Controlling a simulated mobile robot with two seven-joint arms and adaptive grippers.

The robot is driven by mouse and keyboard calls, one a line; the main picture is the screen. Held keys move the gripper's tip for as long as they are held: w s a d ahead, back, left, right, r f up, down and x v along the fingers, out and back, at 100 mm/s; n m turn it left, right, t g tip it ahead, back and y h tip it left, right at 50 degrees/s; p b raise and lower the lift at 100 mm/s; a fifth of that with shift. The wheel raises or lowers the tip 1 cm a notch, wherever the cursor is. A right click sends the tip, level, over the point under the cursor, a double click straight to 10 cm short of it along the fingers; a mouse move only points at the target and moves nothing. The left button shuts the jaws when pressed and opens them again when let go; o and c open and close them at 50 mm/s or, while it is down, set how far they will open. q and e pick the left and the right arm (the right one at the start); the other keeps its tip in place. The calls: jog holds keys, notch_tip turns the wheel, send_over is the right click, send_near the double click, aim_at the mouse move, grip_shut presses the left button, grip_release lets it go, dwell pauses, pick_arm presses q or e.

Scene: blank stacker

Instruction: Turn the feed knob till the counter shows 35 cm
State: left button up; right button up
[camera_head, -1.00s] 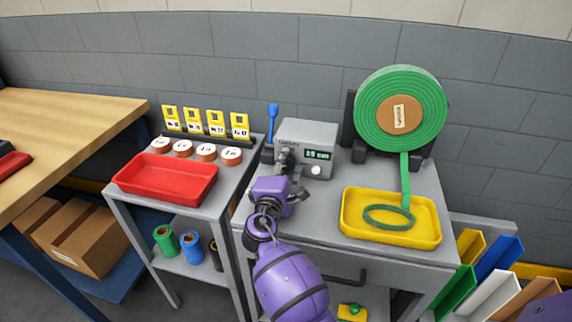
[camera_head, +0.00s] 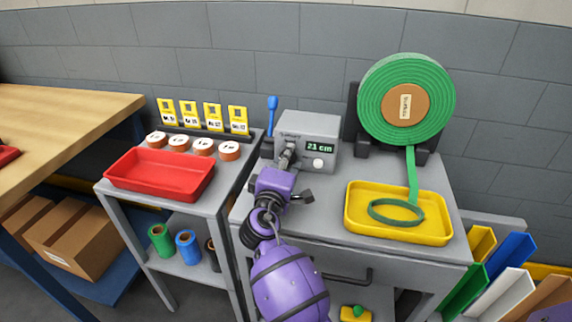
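The grey feed unit (camera_head: 309,127) stands on the right-hand table. Its counter (camera_head: 320,148) reads 21 cm in green digits. A white round button or knob (camera_head: 318,163) sits below the counter. My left gripper (camera_head: 286,158) is at the left part of the unit's front, with its fingertips against or very near it. Its fingers and wrist hide that part of the front, and no other knob shows clearly. Whether the fingers are closed on something is hidden. Green tape runs from the large roll (camera_head: 375,97) down into the yellow tray (camera_head: 361,229), where a loop of it lies. My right gripper is out of view.
A blue-handled lever (camera_head: 272,103) stands at the unit's left. A side table holds a red tray (camera_head: 153,190), several small rolls and yellow cards (camera_head: 213,117). Coloured boards (camera_head: 495,270) stand at lower right. A wooden bench (camera_head: 60,120) is at far left.

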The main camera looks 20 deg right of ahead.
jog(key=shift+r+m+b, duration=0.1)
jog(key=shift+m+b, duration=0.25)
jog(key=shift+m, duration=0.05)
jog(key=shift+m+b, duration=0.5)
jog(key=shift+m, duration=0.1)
pick_arm(q)
jog(key=shift+s+d+f+b, duration=0.15)
jog(key=shift+f+b, duration=0.1)
jog(key=shift+f, duration=0.4)
jog(key=shift+s+a+f+b, duration=0.1)
jog(key=shift+s+f+b, duration=0.1)
jog(key=shift+f, duration=0.4)
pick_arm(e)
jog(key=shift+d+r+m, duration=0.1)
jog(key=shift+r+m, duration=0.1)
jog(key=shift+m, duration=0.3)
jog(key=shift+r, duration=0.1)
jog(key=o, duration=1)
pick_arm(q)
jog(key=shift+s+f, duration=0.1)
jog(key=shift+s, duration=0.05)
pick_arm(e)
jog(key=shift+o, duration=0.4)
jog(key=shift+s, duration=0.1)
pick_arm(q)
jog(key=shift+s+d, duration=0.1)
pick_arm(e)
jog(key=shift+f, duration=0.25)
